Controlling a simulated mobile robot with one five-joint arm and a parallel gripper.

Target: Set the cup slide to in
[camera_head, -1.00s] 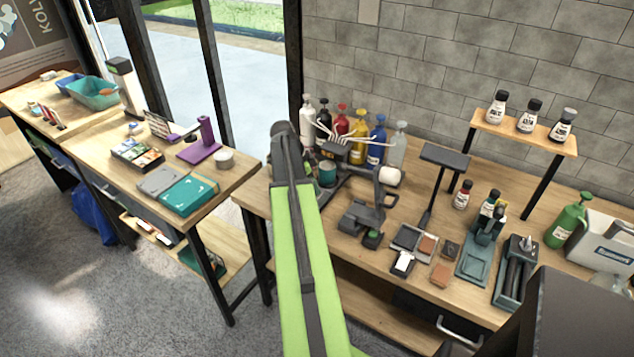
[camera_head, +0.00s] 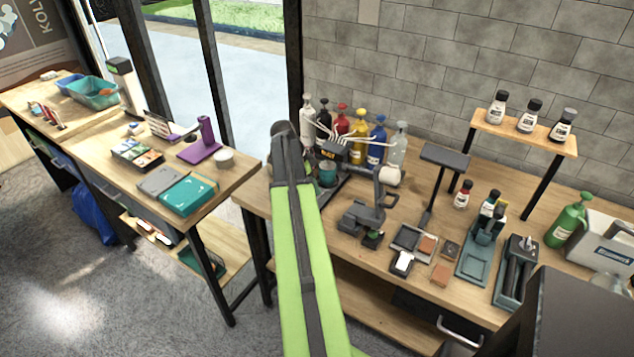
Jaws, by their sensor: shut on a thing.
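The dispensing station stands at the back left of the long workbench. Thin white spouts (camera_head: 322,132) fan out above its dark labelled block (camera_head: 333,152). A teal cup (camera_head: 327,172) stands below that block, on or beside a dark base just right of my arm. I take that base for the cup slide; my arm hides part of it, so I cannot tell whether it is in or out. My green and dark arm reaches up to the station's left side. My gripper and its fingertips are hidden behind the arm.
Several coloured bottles (camera_head: 358,140) line the back of the bench behind the station. Right of it are a dark clamp-like device (camera_head: 362,215), a white rounded object (camera_head: 390,175) and a small tray (camera_head: 410,238). A dark T-shaped stand (camera_head: 445,157) rises further right.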

